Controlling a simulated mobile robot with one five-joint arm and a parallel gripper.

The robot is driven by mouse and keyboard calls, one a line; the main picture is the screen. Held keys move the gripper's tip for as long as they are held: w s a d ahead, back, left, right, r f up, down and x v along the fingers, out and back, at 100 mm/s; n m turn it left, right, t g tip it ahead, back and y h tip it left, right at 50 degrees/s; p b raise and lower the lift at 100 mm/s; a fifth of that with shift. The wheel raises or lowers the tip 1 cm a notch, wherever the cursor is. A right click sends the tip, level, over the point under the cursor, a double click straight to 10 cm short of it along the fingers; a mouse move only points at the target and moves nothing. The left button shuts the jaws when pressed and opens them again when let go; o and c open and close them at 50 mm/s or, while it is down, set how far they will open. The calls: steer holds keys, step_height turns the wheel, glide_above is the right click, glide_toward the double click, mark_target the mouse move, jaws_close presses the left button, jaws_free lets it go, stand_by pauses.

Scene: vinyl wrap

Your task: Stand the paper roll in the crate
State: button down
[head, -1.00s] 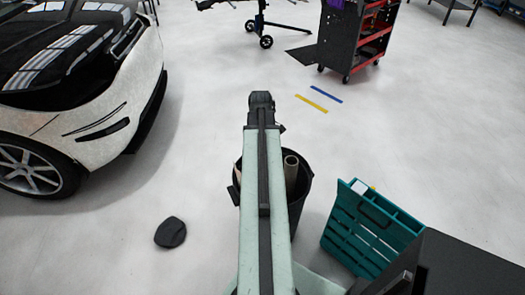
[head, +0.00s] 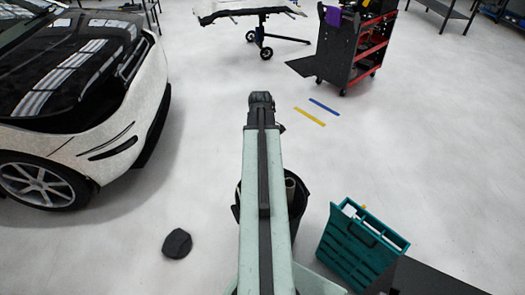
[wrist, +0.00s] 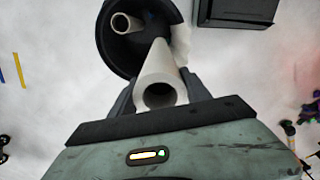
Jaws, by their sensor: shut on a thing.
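In the wrist view my gripper (wrist: 158,95) is shut on a pale paper roll (wrist: 161,72), its hollow end facing the camera. The roll runs away from the jaws over the black bin (wrist: 109,58); how far its far end reaches into the bin cannot be told. In the head view my arm hides the gripper and the held roll. The teal crate (head: 352,252) stands on the floor at lower right, clear of the bin (head: 300,205), with a white item and a yellow item showing at its top.
Another roll (wrist: 122,24) stands in the bin and also shows in the head view (head: 290,187). A black flat object (head: 177,243) lies on the floor left of the bin. A white car (head: 80,120) is at left, a tool cart (head: 350,45) at the back. Floor between is open.

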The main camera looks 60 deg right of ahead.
step_height(320, 180, up, 20)
steer(key=p, duration=1.9)
